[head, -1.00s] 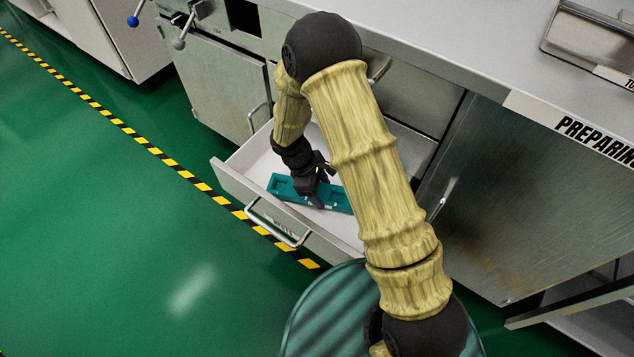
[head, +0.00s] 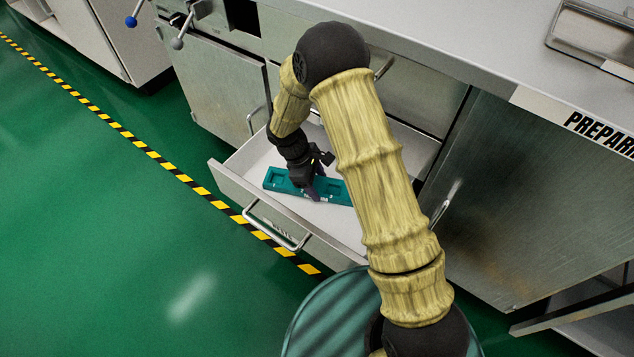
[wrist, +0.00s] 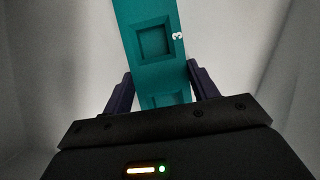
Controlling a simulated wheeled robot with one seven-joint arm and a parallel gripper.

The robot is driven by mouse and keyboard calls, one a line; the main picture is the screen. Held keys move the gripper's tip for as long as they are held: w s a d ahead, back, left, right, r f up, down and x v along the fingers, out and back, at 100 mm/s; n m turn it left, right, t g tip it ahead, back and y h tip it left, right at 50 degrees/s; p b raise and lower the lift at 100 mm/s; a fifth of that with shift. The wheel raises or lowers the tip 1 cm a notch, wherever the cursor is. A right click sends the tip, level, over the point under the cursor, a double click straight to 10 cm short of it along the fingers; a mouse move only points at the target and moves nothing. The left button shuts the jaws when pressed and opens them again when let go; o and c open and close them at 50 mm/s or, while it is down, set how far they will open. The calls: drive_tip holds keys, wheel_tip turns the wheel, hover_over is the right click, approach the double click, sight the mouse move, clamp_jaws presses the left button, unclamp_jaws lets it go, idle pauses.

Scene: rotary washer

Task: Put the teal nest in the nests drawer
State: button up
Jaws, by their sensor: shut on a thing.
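The teal nest (head: 333,190) is a long flat bar with square recesses. In the head view it is inside the open nests drawer (head: 232,183), a white-lined drawer with a metal front. My gripper (head: 312,190) is shut on the nest near its middle, with one finger on each side. In the wrist view the nest (wrist: 150,40) runs up between the two dark fingers (wrist: 155,92), with a square recess and a white mark showing. My arm hides the right end of the nest and part of the drawer. I cannot tell whether the nest touches the drawer floor.
The drawer handle (head: 275,228) faces the green floor (head: 110,240). A grey counter (head: 440,50) with a metal tray (head: 590,35) lies above. A metal cabinet door (head: 500,200) is to the right. The drawer's white floor around the nest looks clear.

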drive_tip(key=shift+f, duration=0.1)
drive_tip(key=o, duration=1.1)
drive_tip(key=p+v, duration=0.5)
drive_tip(key=v, duration=0.7)
